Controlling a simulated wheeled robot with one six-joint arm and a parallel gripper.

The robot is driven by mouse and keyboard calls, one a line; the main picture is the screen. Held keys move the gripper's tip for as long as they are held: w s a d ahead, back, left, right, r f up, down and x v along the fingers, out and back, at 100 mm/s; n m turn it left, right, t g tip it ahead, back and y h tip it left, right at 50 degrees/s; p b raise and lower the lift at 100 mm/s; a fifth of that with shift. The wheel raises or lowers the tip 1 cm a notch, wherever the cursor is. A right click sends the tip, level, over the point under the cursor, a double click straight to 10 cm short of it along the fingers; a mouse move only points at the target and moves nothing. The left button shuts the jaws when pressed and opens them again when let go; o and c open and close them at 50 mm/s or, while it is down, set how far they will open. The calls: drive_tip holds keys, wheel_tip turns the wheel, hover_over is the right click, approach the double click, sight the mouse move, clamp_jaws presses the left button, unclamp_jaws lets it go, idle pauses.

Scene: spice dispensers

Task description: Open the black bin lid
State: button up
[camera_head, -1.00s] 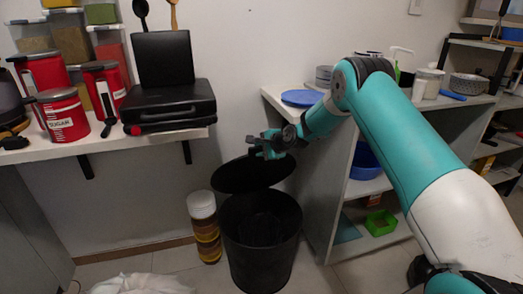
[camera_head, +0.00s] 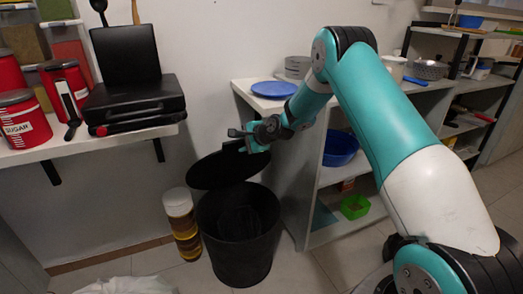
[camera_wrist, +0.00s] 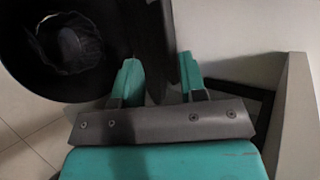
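The black bin (camera_head: 240,262) stands on the floor in the head view, beside the shelf unit. Its round black lid (camera_head: 222,172) is raised and tilted above the bin's back rim, leaving the mouth open. In the wrist view the open bin (camera_wrist: 50,72) is at upper left and the lid (camera_wrist: 164,60) shows as a dark strip running down between the fingers. My gripper (camera_head: 243,139) is at the lid's upper edge. In the wrist view its teal fingers (camera_wrist: 160,78) stand apart on either side of the lid; firm contact cannot be told.
The grey shelf unit (camera_head: 292,200) is close to the right of the bin, with a blue plate (camera_head: 274,89) on top. A counter (camera_head: 100,143) with a black case (camera_head: 137,103) is at left.

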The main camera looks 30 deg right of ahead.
drive_tip(key=s+d, duration=0.3)
drive_tip(key=s, duration=0.6)
drive_tip(key=shift+s+d, duration=0.15)
drive_tip(key=shift+d, duration=0.15)
